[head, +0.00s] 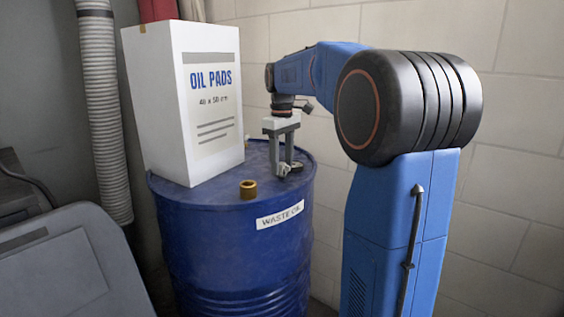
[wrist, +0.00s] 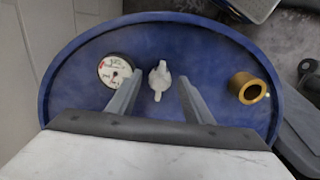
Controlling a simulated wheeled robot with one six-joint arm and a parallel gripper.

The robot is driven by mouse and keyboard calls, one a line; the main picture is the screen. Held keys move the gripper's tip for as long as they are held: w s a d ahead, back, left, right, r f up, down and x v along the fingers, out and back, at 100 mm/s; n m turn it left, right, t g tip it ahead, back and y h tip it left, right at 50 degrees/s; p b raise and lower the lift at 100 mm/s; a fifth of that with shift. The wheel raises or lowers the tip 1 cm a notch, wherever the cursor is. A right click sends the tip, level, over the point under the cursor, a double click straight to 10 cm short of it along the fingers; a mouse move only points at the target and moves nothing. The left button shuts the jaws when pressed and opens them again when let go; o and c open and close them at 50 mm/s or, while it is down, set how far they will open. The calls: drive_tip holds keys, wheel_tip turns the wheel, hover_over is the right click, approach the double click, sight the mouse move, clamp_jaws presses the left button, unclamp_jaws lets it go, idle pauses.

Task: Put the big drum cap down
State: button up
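The big drum cap (wrist: 159,80), a pale winged piece, stands on the blue drum's lid (wrist: 215,55) in the wrist view. My gripper (wrist: 160,77) has its two grey fingers spread, one on each side of the cap, with a visible gap on both sides. In the head view my gripper (head: 285,167) points down, low over the right part of the drum top (head: 218,195). There the cap is hard to tell apart from the fingers. The brass ring fitting (wrist: 248,88) stands open on the lid; it also shows in the head view (head: 248,189).
A round dial gauge (wrist: 115,70) sits on the lid close to one finger. A tall white OIL PADS box (head: 190,100) stands at the drum's left. A ribbed hose (head: 103,110) hangs behind. A block wall (head: 500,190) is close on the right. Bare lid lies around the brass ring.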

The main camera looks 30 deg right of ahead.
sight(282, 164)
wheel_tip(282, 164, up, 12)
drive_tip(key=shift+r, duration=0.15)
idle(0.7)
drive_tip(key=s+a+f+m+t, duration=0.1)
drive_tip(key=s+a+f, duration=0.4)
drive_tip(key=s+f, duration=0.4)
drive_tip(key=s+a+f+m+t, duration=0.1)
drive_tip(key=s+a+f+t, duration=0.1)
drive_tip(key=s+a+f, duration=0.3)
drive_tip(key=s+a+f+m+t, duration=0.1)
drive_tip(key=s+a+f, duration=0.4)
drive_tip(key=s+f, duration=0.9)
drive_tip(key=shift+s+a+m+t, duration=0.4)
drive_tip(key=shift+s+m, duration=0.1)
drive_tip(key=shift+s, duration=0.6)
